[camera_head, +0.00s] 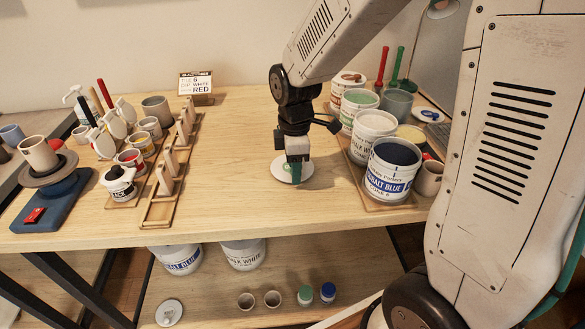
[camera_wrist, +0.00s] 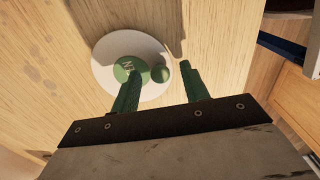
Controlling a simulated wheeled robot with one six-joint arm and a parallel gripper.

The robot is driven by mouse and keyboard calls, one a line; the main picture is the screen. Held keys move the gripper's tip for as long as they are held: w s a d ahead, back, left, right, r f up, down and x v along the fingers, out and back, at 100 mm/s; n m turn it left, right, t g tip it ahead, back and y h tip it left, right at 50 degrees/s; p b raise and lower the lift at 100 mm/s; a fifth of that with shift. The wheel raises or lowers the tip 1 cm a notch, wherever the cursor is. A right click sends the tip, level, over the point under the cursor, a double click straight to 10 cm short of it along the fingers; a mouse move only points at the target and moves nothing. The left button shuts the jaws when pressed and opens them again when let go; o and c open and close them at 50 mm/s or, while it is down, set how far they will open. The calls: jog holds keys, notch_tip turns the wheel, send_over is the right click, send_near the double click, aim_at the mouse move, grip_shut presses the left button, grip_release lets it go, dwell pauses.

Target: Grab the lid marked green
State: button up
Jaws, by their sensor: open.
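The lid marked green is a round white disc (camera_head: 306,169) lying flat on the table top in the head view. In the wrist view the white lid (camera_wrist: 104,65) shows a green round mark with lettering (camera_wrist: 124,68) and a small green knob (camera_wrist: 160,73). My gripper (camera_head: 296,179) is over the lid in the head view, pointing down and covering part of it. In the wrist view my gripper (camera_wrist: 160,82) has its two green fingers apart, one on each side of the knob. Nothing is held. I cannot tell how far the fingertips are above the lid.
Glaze buckets stand to the right, the nearest a cobalt blue one (camera_head: 391,172). A wooden rack (camera_head: 164,190) and a black-labelled pot (camera_head: 120,184) are to the left. A sign (camera_head: 196,84) stands at the back. The table around the lid is clear.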

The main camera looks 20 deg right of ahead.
grip_shut()
jog(key=shift+r, duration=0.15)
